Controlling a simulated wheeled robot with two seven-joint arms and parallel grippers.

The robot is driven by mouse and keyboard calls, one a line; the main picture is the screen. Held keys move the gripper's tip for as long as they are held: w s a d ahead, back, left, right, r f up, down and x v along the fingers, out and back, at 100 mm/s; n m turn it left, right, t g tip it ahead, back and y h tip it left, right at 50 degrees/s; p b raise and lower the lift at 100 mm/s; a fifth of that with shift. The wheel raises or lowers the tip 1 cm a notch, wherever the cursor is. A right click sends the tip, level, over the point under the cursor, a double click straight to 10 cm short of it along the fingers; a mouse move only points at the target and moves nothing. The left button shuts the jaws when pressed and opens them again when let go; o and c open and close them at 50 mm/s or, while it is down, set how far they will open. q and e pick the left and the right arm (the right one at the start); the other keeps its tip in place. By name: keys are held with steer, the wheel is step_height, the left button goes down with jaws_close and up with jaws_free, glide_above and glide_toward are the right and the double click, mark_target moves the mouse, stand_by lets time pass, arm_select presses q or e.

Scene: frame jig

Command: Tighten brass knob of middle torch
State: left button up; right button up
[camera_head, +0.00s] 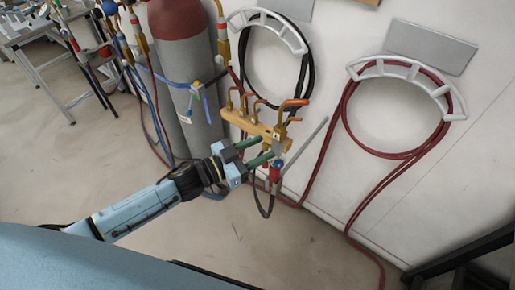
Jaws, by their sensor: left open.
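My left gripper (259,151) reaches in from the left with two green fingers held apart. Its fingertips are beside a torch (280,146) at the right end of a brass-coloured holder bar (250,123). Several bent copper tubes (244,100) rise from the bar. A blue and red fitting (276,169) shows just below the fingertips, with a dark hose looping down from it. The brass knob is too small to make out, and I cannot tell which torch is the middle one. Whether the fingers touch anything is unclear. My right gripper is out of view.
A grey gas cylinder with a dark red top (185,60) stands behind the bar. Coiled black (308,75) and red (346,110) hoses hang on white wall hooks. A thin grey rod (306,143) slants beside the torch. A metal table (40,35) is far left. The foreground floor is clear.

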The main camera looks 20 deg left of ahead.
arm_select(q)
jaws_close()
steer(key=shift+f+m+t+h+b, duration=0.2)
steer(key=shift+m+h+b, duration=0.6)
steer(key=shift+m+b, duration=1.35)
steer(key=shift+f+m+t+h+b, duration=0.15)
steer(key=shift+m+h+b, duration=0.65)
steer(key=shift+m+b, duration=1.3)
steer(key=shift+a+m+p, duration=0.1)
steer(key=shift+m+p, duration=0.25)
steer(key=shift+m, duration=0.1)
